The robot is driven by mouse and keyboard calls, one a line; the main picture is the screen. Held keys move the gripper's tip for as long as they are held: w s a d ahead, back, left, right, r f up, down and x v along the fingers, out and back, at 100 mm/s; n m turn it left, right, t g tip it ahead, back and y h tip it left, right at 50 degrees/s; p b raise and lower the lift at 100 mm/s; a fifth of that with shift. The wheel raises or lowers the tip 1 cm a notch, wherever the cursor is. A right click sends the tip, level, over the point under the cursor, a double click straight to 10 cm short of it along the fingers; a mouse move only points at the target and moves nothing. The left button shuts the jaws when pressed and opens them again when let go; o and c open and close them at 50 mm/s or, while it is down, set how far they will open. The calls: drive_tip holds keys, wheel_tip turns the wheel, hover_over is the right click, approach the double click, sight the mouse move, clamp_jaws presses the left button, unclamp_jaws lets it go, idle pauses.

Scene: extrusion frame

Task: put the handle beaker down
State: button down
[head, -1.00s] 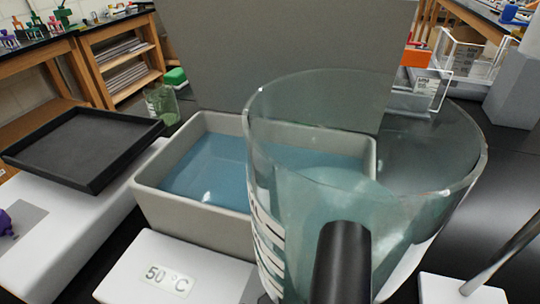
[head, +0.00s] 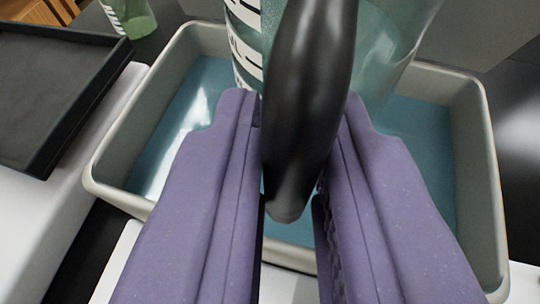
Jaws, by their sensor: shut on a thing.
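The handle beaker is a clear glass vessel (head: 385,50) with white markings and a black handle (head: 312,80). It shows at the top centre of the head view, and its upper part is cut off by the picture edge. My gripper (head: 305,130), with two purple fingers, is shut on the black handle from both sides. The beaker appears over or in the grey bath (head: 122,150) of blue water; whether its base touches anything is hidden.
A black tray (head: 50,85) lies on a white surface at the left. A greenish glass (head: 132,18) stands behind the bath at the upper left. A dark surface (head: 520,140) lies to the right of the bath.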

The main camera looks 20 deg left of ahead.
sight(286, 217)
drive_tip(key=shift+f+b, duration=0.4)
drive_tip(key=shift+f, duration=0.9)
drive_tip(key=shift+f+b, duration=0.55)
drive_tip(key=shift+f, duration=0.1)
drive_tip(key=c, duration=1.1)
unclamp_jaws()
drive_tip(key=shift+o, duration=0.2)
